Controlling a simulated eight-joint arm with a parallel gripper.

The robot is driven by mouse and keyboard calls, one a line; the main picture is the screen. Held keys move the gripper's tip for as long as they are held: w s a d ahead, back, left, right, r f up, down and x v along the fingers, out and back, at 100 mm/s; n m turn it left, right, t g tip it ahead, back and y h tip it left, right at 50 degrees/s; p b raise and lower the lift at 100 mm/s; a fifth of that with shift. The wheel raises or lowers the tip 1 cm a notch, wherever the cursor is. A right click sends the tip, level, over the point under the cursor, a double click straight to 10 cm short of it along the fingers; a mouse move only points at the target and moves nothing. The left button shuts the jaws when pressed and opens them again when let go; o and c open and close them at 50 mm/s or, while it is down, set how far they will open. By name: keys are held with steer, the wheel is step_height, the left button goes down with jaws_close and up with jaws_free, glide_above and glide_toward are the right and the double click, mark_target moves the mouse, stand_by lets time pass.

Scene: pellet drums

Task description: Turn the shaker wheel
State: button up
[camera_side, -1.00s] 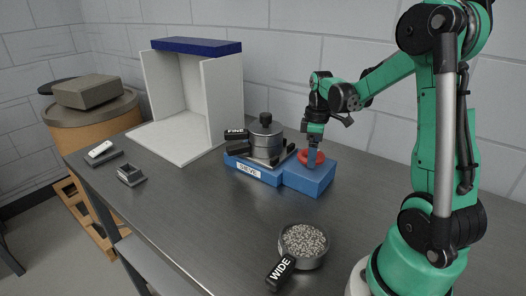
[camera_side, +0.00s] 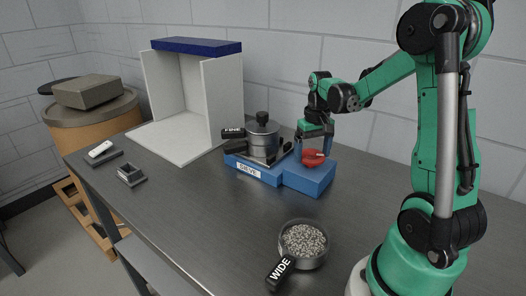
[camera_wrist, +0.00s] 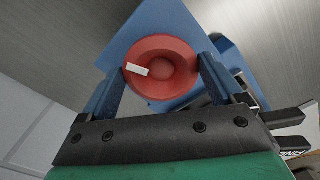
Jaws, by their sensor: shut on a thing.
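The red shaker wheel (camera_side: 312,158) sits on top of the right part of the blue sieve base (camera_side: 310,179). In the wrist view the wheel (camera_wrist: 160,70) is a round red dish with a raised hub and a white mark at its left. My gripper (camera_side: 314,150) points down over the wheel, and its blue fingers are shut on it, one on each side. The wrist view shows the gripper (camera_wrist: 160,88) with the wheel between the two fingers. A lidded metal pot with a handle tagged FINE (camera_side: 264,138) sits on the left part of the base.
A pan of pellets (camera_side: 303,243) with a handle tagged WIDE stands at the front of the table. A white open booth (camera_side: 165,140) with a blue top is at the back left. Small grey items (camera_side: 131,176) lie on the left. The middle of the table is clear.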

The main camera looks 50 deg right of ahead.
mark_target(310, 153)
steer(key=m, duration=0.5)
steer(key=shift+a+m, duration=0.1)
steer(key=shift+m, duration=0.2)
steer(key=m, duration=0.6)
steer(key=shift+w, duration=0.15)
steer(key=m, duration=0.5)
steer(key=shift+w+m, duration=0.1)
steer(key=shift+m, duration=0.2)
steer(key=m, duration=0.6)
steer(key=shift+w, duration=0.1)
steer(key=o, duration=1)
steer(key=shift+r, duration=2.8)
